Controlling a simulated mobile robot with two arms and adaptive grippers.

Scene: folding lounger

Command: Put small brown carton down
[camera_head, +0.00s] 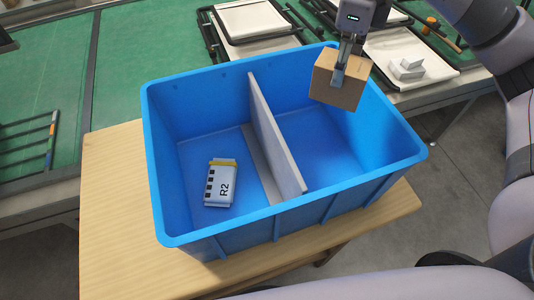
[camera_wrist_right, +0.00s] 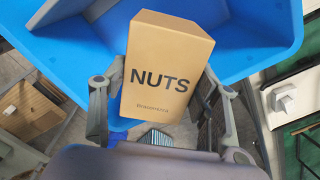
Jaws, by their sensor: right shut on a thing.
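The small brown carton (camera_head: 340,82) is held in my right gripper (camera_head: 341,70), over the right compartment of the blue bin (camera_head: 190,238) near its back right rim. In the right wrist view the carton (camera_wrist_right: 165,70) shows the word NUTS and sits between the two fingers (camera_wrist_right: 160,108), which are shut on it. It looks raised above the bin floor; how far I cannot tell. My left gripper is not in view.
A grey divider (camera_head: 275,135) splits the bin. The bin stands on a wooden table (camera_head: 110,200). Behind are white trays (camera_head: 250,17) on a green bench (camera_head: 50,80).

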